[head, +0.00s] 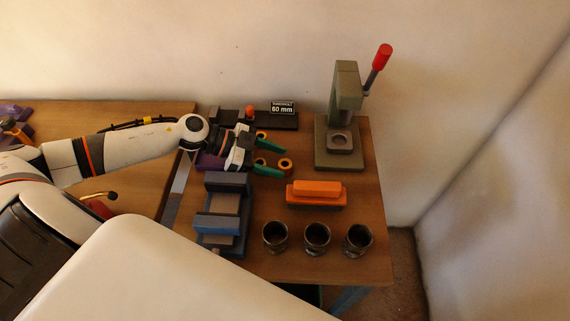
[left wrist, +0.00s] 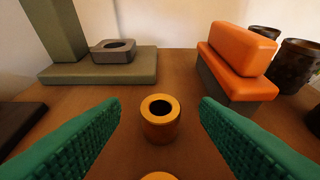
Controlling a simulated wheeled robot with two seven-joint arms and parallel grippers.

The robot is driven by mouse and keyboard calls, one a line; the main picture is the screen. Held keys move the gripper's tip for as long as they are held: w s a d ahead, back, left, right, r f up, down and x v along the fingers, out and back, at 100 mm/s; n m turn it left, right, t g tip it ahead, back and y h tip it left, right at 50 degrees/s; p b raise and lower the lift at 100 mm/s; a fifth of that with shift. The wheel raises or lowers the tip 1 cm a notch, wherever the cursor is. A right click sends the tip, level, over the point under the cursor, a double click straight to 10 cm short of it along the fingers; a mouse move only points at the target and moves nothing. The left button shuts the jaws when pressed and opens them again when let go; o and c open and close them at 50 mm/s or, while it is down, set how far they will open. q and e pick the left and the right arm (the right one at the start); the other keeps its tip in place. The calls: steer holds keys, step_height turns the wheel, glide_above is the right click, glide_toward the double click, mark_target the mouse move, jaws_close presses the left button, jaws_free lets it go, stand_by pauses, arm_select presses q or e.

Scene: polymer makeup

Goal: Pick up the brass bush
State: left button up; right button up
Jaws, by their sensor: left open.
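A brass bush (left wrist: 160,122), a short golden ring with a dark bore, stands upright on the table in the left wrist view, between and beyond my two green fingertips. It also shows in the head view (head: 285,165), just right of the fingers. The edge of a second brass bush (left wrist: 158,176) shows at the bottom of the left wrist view. Other brass bushes (head: 261,135) sit around the fingers in the head view. My left gripper (head: 270,158) is open, with nothing between its fingertips touching them. My right gripper is not in view.
A green press (head: 340,159) with a red-knobbed lever stands behind. An orange block (head: 316,201) lies to the right. Several dark cups (head: 317,235) line the front. A blue-grey vise (head: 247,202) stands at left. A small sign (head: 283,107) reads 60 mm.

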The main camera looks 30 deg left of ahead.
arm_select(q)
steer(key=shift+x, duration=0.85)
steer(key=shift+a, duration=0.1)
steer(key=shift+c, duration=0.6)
steer(key=c, duration=1)
steer(key=shift+o, duration=0.2)
